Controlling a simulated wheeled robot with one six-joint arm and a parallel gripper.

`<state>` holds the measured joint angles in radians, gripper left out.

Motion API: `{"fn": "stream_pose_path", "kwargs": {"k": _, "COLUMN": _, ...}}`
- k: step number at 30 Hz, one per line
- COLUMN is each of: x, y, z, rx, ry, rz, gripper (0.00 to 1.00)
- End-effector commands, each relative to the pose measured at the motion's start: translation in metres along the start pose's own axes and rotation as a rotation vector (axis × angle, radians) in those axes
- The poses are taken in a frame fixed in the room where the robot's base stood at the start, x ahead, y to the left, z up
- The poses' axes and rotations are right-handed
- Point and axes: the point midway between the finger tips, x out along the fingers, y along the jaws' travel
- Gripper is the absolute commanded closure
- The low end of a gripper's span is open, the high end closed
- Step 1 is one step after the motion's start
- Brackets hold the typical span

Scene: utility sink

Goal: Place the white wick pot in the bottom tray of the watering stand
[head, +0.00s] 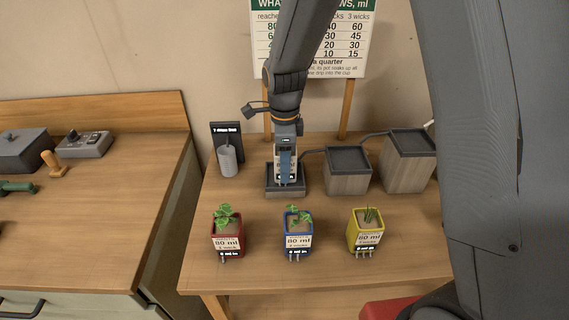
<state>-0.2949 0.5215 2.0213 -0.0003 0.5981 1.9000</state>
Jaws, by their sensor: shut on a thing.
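My gripper (287,166) points down over the low dark bottom tray (285,192) of the watering stand. It is shut on the white wick pot (278,172), which is mostly hidden behind the fingers and wrist; part of its white printed side shows. The pot is low, at or just above the tray, and looks roughly upright. I cannot tell whether it touches the tray floor. To the right, the stand steps up to a middle box (348,170) and a taller box (408,160), joined by thin tubes.
Red (227,242), blue (298,244) and yellow (366,241) pots with plants stand in a row along the table front. A grey cylinder (227,160) before a small black sign is left of the tray. A printed board (350,40) stands behind. A wooden counter (90,220) is at left.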

Motion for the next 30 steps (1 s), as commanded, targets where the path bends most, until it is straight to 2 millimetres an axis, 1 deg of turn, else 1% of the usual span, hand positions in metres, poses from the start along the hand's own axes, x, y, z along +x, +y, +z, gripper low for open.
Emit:
{"fn": "stream_pose_path", "kwargs": {"k": 2, "x": 0.003, "y": 0.0, "z": 0.0, "rx": 0.0, "ry": 0.0, "rz": 0.0, "gripper": 0.81}}
{"fn": "stream_pose_path", "kwargs": {"k": 3, "x": 0.003, "y": 0.0, "z": 0.0, "rx": 0.0, "ry": 0.0, "rz": 0.0, "gripper": 0.48}}
{"fn": "stream_pose_path", "kwargs": {"k": 5, "x": 0.002, "y": 0.0, "z": 0.0, "rx": 0.0, "ry": 0.0, "rz": 0.0, "gripper": 0.38}}
{"fn": "stream_pose_path", "kwargs": {"k": 6, "x": 0.002, "y": 0.0, "z": 0.0, "rx": 0.0, "ry": 0.0, "rz": 0.0, "gripper": 0.34}}
{"fn": "stream_pose_path", "kwargs": {"k": 13, "x": 0.001, "y": 0.0, "z": 0.0, "rx": 0.0, "ry": 0.0, "rz": 0.0, "gripper": 0.34}}
{"fn": "stream_pose_path", "kwargs": {"k": 17, "x": -0.009, "y": -0.001, "z": 0.0, "rx": 0.0, "ry": -0.001, "rz": -0.002, "gripper": 0.34}}
{"fn": "stream_pose_path", "kwargs": {"k": 20, "x": -0.023, "y": -0.002, "z": 0.001, "rx": 0.0, "ry": -0.001, "rz": -0.004, "gripper": 0.34}}
{"fn": "stream_pose_path", "kwargs": {"k": 30, "x": -0.09, "y": -0.001, "z": 0.0, "rx": 0.0, "ry": -0.001, "rz": -0.004, "gripper": 0.34}}
